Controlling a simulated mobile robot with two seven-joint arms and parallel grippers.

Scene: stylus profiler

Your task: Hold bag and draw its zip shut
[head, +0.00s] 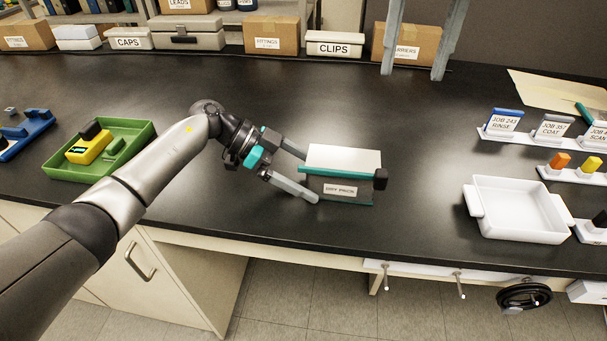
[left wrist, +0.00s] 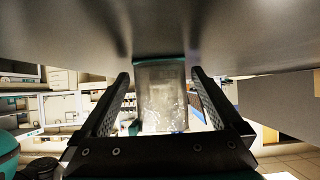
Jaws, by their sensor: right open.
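The bag (head: 341,160) stands on the dark bench, with a pale upper face and a grey front labelled "DRY PACK". A teal zip strip (head: 340,172) runs along it, and a black slider (head: 380,179) sits at its right end. My left gripper (head: 309,177) is open at the bag's left end, one finger toward the back and one toward the front. In the left wrist view the bag (left wrist: 160,100) shows between the open fingers (left wrist: 160,76), with a gap on each side. Whether either finger touches it I cannot tell. My right gripper is not in view.
A white tray (head: 480,226) stands at the right, near job cards (head: 505,122). A green tray (head: 56,172) with a yellow device (head: 88,147) is at the left. Boxes (head: 272,36) line the back. The bench's front edge is close to the bag.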

